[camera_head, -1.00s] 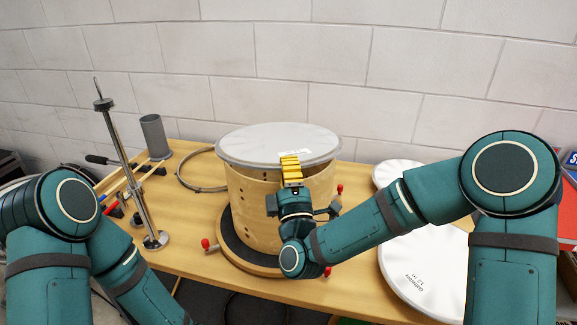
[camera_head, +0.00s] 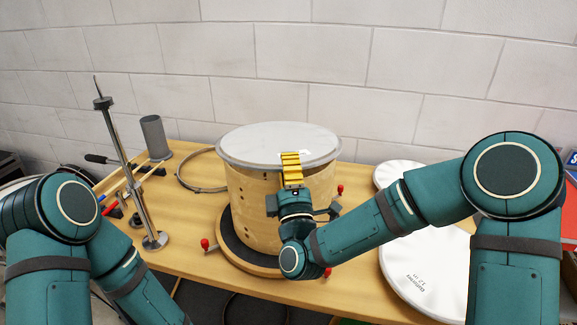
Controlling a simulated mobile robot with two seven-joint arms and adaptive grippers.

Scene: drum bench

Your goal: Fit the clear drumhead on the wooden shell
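The wooden shell (camera_head: 252,205) stands upright on a round dark-topped base on the bench. A pale greyish drumhead (camera_head: 270,142) lies across its top and looks level; whether it is seated all round I cannot tell. My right gripper (camera_head: 291,160) is at the front right rim of this drumhead, its yellow fingers pointing up and away over the edge. The fingers overlap the rim, but whether they are open or closed on it is hidden. My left arm shows at the lower left; its gripper is out of view.
White drumheads (camera_head: 425,270) lie at the bench's right. Red-knobbed clamps (camera_head: 205,244) surround the base. A metal hoop (camera_head: 190,180) lies left of the shell, near a grey cylinder (camera_head: 155,136) and an upright metal stand (camera_head: 128,175). Bare bench shows at the front (camera_head: 200,278).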

